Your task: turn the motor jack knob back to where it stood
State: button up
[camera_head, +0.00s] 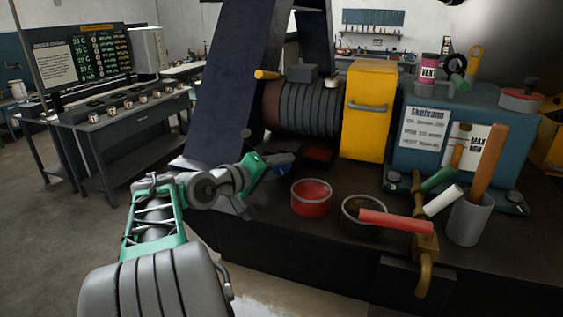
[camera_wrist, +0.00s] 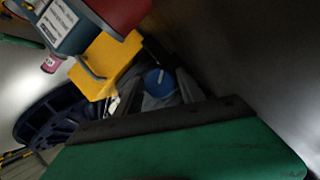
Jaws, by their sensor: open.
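A round blue knob (camera_wrist: 160,82) with a white mark shows in the wrist view, seen face on just beyond my gripper. I take it to be the motor jack knob. My gripper (camera_head: 279,165) is at the bench's left part in the head view, by the foot of the dark blue slanted panel. A bit of blue shows at its tip there, too small to make out. In the wrist view dark finger parts lie either side of the knob, and my gripper is open. Whether the fingers touch the knob cannot be told.
A ribbed motor (camera_head: 300,108) and a yellow cabinet (camera_head: 368,110) stand behind my gripper. A red bowl (camera_head: 311,197), a dark bowl (camera_head: 363,217) and a brass valve with a red handle (camera_head: 397,221) lie to the right. A blue tank (camera_head: 462,130) stands farther right.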

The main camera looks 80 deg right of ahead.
jog(key=shift+s+d+f, duration=0.1)
jog(key=shift+s+d, duration=0.1)
jog(key=shift+d, duration=0.2)
grip_shut()
